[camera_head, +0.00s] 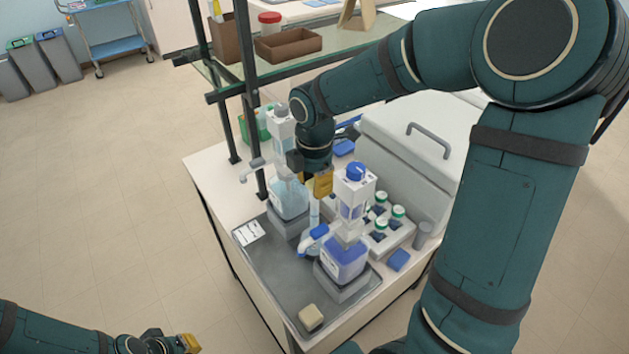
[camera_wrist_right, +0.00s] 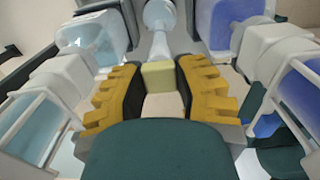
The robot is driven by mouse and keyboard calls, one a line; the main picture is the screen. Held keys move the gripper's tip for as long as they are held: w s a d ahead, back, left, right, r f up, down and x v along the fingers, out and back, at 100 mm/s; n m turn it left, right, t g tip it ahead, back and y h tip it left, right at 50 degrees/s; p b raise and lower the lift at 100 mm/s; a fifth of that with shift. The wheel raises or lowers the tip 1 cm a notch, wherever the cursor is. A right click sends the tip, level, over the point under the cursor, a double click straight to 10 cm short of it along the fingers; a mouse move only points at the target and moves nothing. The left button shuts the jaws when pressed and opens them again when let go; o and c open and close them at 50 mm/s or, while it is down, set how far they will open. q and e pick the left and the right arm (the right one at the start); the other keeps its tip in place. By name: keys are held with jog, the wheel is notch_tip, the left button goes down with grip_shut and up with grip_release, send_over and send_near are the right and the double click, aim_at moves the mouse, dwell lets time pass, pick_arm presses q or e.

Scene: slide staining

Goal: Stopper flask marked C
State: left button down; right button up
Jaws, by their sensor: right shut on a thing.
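My right gripper (camera_head: 322,186) hangs over the bench between two flasks. In the right wrist view its yellow fingers (camera_wrist_right: 158,90) are shut on a small pale yellow block (camera_wrist_right: 158,76), which looks like a stopper. One flask (camera_head: 289,199) holds light blue liquid and stands on a grey block, left of the gripper. The other flask (camera_head: 343,258) holds deeper blue liquid on a grey block, nearer and to the right. No letter C is legible. My left gripper (camera_head: 187,343) is at the lower left, away from the bench; its jaw state is unclear.
A white dispenser with blue liquid (camera_head: 352,192) rises above the nearer flask, close to my right gripper. A rack of green-capped vials (camera_head: 398,235) stands right. A beige sponge (camera_head: 311,317) lies on the grey tray (camera_head: 270,270).

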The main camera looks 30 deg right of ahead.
jog(key=shift+f, duration=0.6)
dwell(0.9)
jog(key=o, duration=1.3)
jog(key=shift+r, duration=0.1)
jog(key=shift+r+p, duration=1.65)
jog(key=shift+r, duration=1.3)
grip_shut()
